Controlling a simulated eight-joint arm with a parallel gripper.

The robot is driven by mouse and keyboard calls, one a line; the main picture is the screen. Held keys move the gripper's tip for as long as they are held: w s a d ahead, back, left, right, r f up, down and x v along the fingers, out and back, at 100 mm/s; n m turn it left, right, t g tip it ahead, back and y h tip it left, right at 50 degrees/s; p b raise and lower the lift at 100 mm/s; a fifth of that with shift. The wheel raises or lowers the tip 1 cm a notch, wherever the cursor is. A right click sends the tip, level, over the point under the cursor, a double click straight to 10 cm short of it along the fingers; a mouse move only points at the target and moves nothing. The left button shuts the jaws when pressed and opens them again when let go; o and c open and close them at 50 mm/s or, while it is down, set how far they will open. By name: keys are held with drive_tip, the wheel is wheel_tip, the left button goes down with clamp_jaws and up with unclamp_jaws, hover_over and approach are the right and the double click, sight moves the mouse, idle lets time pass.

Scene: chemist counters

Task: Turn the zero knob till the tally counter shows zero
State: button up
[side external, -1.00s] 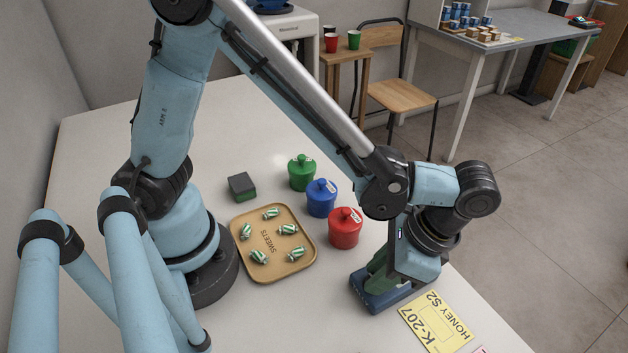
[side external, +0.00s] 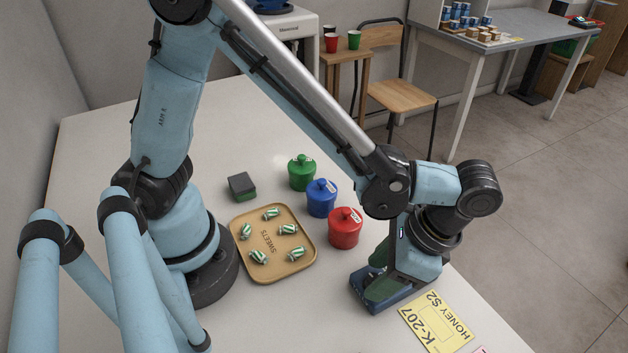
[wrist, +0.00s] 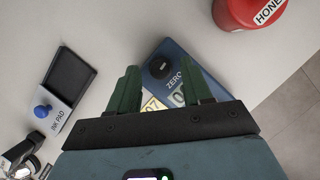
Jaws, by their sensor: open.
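The tally counter (side external: 359,284) is a dark blue box near the table's front right edge, mostly under my gripper (side external: 379,284). In the wrist view the counter (wrist: 205,78) lies slanted, with a round black zero knob (wrist: 160,67) beside the word ZERO. My gripper (wrist: 158,69) is open, its two green fingers apart on either side of the knob. I cannot tell whether they touch it. Number windows (wrist: 152,105) show partly between the fingers; the right finger and gripper body cover the rest, so the full reading is hidden.
A red lidded pot (side external: 345,229) stands close behind the counter, with blue (side external: 321,199) and green (side external: 301,173) pots beyond. A yellow card (side external: 438,320) lies to its right.

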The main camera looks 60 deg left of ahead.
sight(407, 291)
drive_tip(key=v, duration=1.2)
drive_tip(key=a+n+t+h, duration=0.2)
drive_tip(key=a+n+t, duration=0.6)
drive_tip(key=a, duration=1.3)
drive_tip(key=t, duration=0.2)
drive_tip(key=shift+w+f+t+h, duration=0.3)
drive_tip(key=shift+f+h, duration=0.1)
